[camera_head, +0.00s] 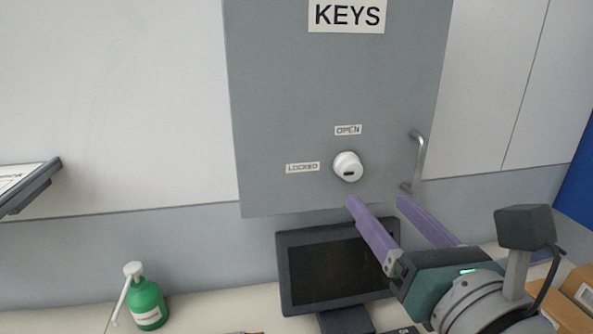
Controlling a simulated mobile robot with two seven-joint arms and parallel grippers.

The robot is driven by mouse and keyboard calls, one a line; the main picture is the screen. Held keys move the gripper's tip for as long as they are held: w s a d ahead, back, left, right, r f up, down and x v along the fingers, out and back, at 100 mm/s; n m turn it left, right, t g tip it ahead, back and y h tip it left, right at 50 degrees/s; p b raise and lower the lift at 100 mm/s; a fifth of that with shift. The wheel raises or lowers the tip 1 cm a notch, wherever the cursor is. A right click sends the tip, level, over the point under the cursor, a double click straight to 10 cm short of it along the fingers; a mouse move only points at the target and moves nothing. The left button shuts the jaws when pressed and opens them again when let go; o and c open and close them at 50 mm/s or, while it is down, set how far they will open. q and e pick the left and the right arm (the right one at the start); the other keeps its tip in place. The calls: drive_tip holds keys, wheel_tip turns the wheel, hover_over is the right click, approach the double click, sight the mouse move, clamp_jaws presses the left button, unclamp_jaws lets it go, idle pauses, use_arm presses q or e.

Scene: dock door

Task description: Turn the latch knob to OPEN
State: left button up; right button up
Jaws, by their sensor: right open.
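The white latch knob (347,164) sits on the lower part of the grey cabinet door (285,95). A small dark mark shows low on the knob's face. The OPEN label (348,130) is above the knob, and the LOCKED label (302,168) is to its left. My right gripper (377,201) has two purple fingers spread apart, with nothing between them. Its fingertips are below and to the right of the knob in the picture, apart from it. My left gripper is out of view.
A metal door handle (419,160) is right of the knob. A dark monitor (318,277) stands below the cabinet, partly behind my right gripper. A green pump bottle (145,302) is at lower left, and cardboard boxes (575,292) are at lower right.

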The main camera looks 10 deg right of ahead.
sight(354, 173)
drive_tip(key=w, duration=0.9)
drive_tip(key=shift+a, duration=0.25)
drive_tip(key=shift+s, duration=0.1)
clamp_jaws()
